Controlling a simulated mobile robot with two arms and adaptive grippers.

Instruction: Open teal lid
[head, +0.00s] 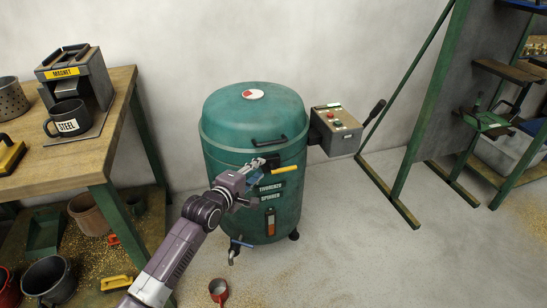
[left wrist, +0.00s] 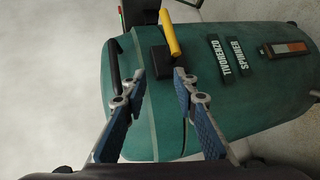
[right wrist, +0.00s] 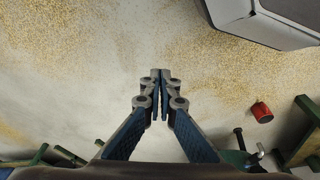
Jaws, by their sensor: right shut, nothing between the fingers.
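The teal lid (head: 240,108) sits closed on the teal spinner drum (head: 225,165) in the head view. A black handle (head: 269,141) is on the lid's front; it also shows in the left wrist view (left wrist: 112,65). A black latch block with a yellow lever (head: 285,169) is at the rim below; the lever also shows in the left wrist view (left wrist: 170,32). My left gripper (head: 259,170) is open in front of the drum, near the latch; its fingers (left wrist: 159,74) have nothing between them. My right gripper (right wrist: 160,75) is shut and empty, pointing over the floor.
A control box (head: 336,130) with a black-knobbed lever stands right of the drum. A red cup (head: 219,290) lies on the floor. Green shelving is at the right.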

